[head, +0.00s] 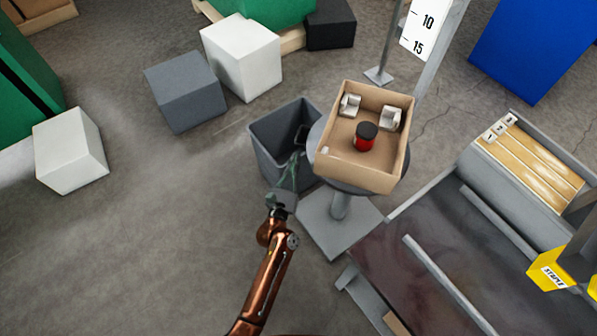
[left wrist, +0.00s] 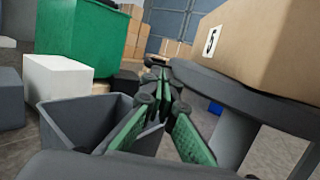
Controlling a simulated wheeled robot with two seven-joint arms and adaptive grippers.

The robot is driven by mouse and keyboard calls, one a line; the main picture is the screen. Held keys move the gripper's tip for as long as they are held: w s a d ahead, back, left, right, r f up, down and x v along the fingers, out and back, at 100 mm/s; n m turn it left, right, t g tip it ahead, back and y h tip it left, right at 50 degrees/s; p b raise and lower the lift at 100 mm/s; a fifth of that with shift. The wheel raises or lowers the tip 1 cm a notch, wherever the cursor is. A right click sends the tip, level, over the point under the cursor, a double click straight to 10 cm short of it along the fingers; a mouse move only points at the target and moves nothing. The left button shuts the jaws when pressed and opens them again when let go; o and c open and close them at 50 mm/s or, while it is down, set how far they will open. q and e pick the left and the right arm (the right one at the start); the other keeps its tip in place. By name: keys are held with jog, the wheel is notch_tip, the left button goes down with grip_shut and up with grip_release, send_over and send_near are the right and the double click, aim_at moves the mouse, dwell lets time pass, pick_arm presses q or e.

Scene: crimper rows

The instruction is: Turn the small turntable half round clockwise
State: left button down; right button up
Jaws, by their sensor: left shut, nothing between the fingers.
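The small turntable is a dark grey round disc (head: 315,146) on a post with a square foot. An open cardboard box (head: 385,180) stands on it, holding a red can with a black top (head: 365,136) and two pale fittings at its far corners. My left gripper (head: 298,156), with green fingers, is shut and empty at the disc's left edge. In the left wrist view the fingers (left wrist: 162,75) point along the disc's rim (left wrist: 255,98); the box (left wrist: 262,45) shows a label there. I cannot tell whether the fingers touch the rim. My right gripper is out of view.
A grey open bin (head: 268,150) stands left of the turntable, below my left gripper. A dark-topped bench (head: 400,290) with a wooden slatted rack (head: 535,165) and a yellow box (head: 553,270) is at right.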

pick_arm(q)
jog(key=shift+b+x, duration=0.3)
jog(key=shift+x, duration=0.85)
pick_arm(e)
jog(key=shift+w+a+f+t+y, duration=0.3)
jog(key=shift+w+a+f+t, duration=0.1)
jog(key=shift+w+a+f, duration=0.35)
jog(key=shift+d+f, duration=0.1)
